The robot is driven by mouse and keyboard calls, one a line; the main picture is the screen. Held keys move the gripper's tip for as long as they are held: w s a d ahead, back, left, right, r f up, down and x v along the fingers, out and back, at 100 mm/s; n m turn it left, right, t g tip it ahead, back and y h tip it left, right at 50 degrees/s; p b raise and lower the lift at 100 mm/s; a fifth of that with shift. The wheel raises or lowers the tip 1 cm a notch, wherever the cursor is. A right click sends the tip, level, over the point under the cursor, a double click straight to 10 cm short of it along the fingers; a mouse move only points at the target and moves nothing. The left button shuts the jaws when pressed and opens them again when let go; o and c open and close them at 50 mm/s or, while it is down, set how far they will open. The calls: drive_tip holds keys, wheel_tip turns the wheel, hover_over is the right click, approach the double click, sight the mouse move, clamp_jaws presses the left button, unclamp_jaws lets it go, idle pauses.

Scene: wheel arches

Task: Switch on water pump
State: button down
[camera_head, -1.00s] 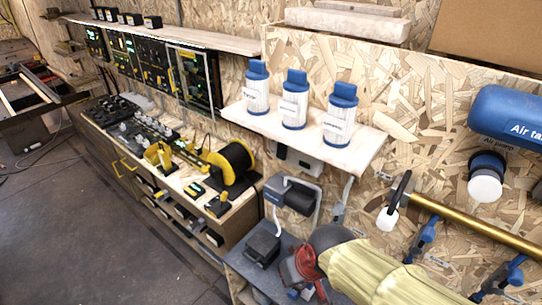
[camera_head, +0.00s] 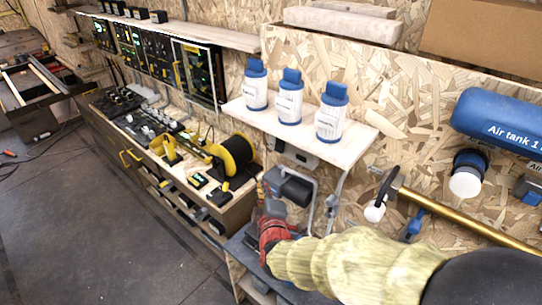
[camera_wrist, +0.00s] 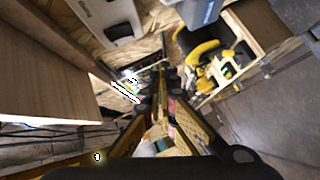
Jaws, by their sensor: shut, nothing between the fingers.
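No label reading "water pump" can be made out, so I cannot tell for sure which device it is. A dark grey device (camera_head: 293,190) with a pale pipe stands below the bottle shelf. A white-grey box (camera_head: 302,156) is on the wall just under that shelf; a similar pale box (camera_wrist: 106,20) shows at the top left of the wrist view. My gripper (camera_head: 268,187) is left of the dark device, in front of the wall, partly hidden by my red wrist and yellow-sleeved arm. In the wrist view its fingers (camera_wrist: 168,80) are together and empty.
The wooden shelf (camera_head: 345,152) with three blue-capped bottles (camera_head: 290,98) overhangs this area. A workbench with a yellow reel (camera_head: 234,156) is to the left. A brass pipe (camera_head: 460,222) and blue air tank (camera_head: 500,122) are to the right.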

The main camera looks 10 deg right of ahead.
drive_tip(key=r+n, duration=0.1)
drive_tip(key=d+r+n+t+h, duration=0.1)
drive_tip(key=r, duration=0.1)
drive_tip(key=shift+w+d+r, duration=0.15)
drive_tip(key=shift+d, duration=0.05)
drive_tip(key=b, duration=0.3)
approach(279, 145)
drive_tip(key=w+a+f, duration=0.2)
drive_tip(key=w+a, duration=0.2)
drive_tip(key=w+d, duration=0.2)
drive_tip(key=d, duration=0.1)
drive_tip(key=shift+w+f+b, duration=0.15)
drive_tip(key=shift+w+b, duration=0.1)
drive_tip(key=shift+b, duration=0.05)
